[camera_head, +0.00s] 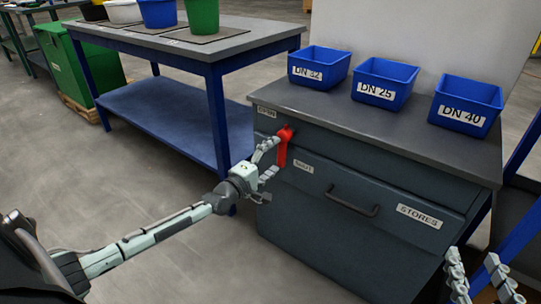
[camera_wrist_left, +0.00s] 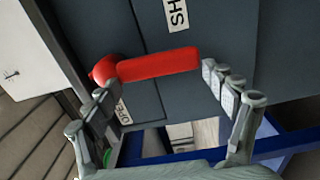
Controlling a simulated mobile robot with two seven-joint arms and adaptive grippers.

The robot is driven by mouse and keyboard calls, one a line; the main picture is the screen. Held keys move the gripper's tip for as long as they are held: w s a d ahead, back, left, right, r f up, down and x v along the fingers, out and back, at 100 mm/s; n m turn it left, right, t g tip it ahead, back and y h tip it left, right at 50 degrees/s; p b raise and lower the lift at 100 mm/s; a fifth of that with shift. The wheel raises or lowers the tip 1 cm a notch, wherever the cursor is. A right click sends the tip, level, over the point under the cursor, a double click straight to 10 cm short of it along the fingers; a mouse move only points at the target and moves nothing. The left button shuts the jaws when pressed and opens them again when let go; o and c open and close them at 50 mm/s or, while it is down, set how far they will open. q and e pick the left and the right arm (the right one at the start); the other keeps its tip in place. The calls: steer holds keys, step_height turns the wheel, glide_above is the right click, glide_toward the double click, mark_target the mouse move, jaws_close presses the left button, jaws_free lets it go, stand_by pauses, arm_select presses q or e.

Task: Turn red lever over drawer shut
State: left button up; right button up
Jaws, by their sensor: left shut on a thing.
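The red lever (camera_head: 283,150) is on the front of the grey cabinet, near its top left corner. Its arm hangs almost straight down from the pivot. An OPEN label (camera_head: 266,112) is above left of it and a SHUT label (camera_head: 304,166) is to its right. My left gripper (camera_head: 271,161) is at the lever from the left. In the left wrist view the lever (camera_wrist_left: 160,65) lies across between the fingers of my left gripper (camera_wrist_left: 160,95), its free end at the right fingertip. My right gripper (camera_head: 484,262) is open and empty at the lower right.
The drawer marked STORES has a dark handle (camera_head: 352,203) and looks closed. Blue bins (camera_head: 387,82) stand on the cabinet top (camera_head: 360,118). A blue-framed workbench (camera_head: 190,45) with buckets stands to the left. The floor (camera_head: 130,160) in front of it is clear.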

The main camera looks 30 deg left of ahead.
arm_select(q)
steer(key=shift+w+r+n, duration=0.2)
steer(key=shift+r+n, duration=0.1)
steer(key=shift+d, duration=0.1)
steer(key=o, duration=1.3)
steer(key=shift+o, duration=1.4)
steer(key=shift+w+d+f, duration=0.1)
steer(key=shift+w+f, duration=0.05)
steer(key=shift+f, duration=0.05)
steer(key=s+a, duration=0.1)
steer(key=s, duration=1.1)
steer(key=shift+s+f, duration=0.1)
steer(key=shift+s, duration=0.05)
